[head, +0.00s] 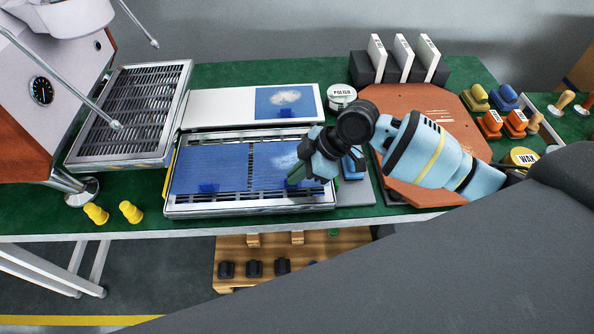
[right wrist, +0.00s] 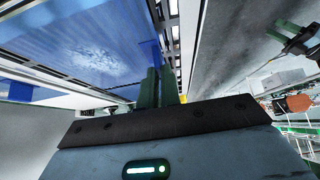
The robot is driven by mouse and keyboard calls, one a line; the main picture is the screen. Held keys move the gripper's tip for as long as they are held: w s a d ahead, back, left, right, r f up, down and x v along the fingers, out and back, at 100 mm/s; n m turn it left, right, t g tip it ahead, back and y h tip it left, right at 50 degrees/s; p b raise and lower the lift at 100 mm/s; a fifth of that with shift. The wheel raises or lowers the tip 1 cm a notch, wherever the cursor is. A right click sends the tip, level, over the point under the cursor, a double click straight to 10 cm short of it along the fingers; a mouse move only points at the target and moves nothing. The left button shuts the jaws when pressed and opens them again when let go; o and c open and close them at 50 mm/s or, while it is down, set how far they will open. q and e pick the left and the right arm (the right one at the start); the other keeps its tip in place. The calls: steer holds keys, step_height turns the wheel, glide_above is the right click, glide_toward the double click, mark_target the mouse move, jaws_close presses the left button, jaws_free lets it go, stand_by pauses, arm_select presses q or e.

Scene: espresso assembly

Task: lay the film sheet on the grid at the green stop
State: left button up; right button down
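The film sheet (head: 275,158) is blue with a pale frosted patch. It lies flat over the right half of the slatted metal grid (head: 190,208) in the head view, beside another blue sheet (head: 210,168) with a tab on the left half. In the right wrist view the film sheet (right wrist: 85,50) fills the upper left. My right gripper (head: 293,178) is at its right front part, fingers down. In the right wrist view the green fingers (right wrist: 158,72) are close together on the sheet's blue tab (right wrist: 150,50). I cannot make out the green stop. My left gripper is out of view.
Behind the grid is a white board (head: 215,108) with another frosted blue sheet (head: 285,100). An espresso machine (head: 45,90) and drip tray (head: 130,110) stand left. A brown mat (head: 400,105), a white tin (head: 342,96) and stamps (head: 490,122) are right. Yellow pieces (head: 130,211) lie at front left.

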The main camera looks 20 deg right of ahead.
steer(key=c, duration=1.2)
jaws_free()
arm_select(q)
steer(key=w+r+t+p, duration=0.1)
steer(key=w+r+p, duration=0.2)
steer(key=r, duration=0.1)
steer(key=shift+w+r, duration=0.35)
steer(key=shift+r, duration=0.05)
arm_select(e)
steer(key=v, duration=0.7)
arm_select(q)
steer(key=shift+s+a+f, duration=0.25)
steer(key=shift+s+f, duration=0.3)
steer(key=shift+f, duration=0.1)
arm_select(e)
steer(key=v, duration=0.7)
steer(key=shift+d+r, duration=0.25)
steer(key=shift+r, duration=0.05)
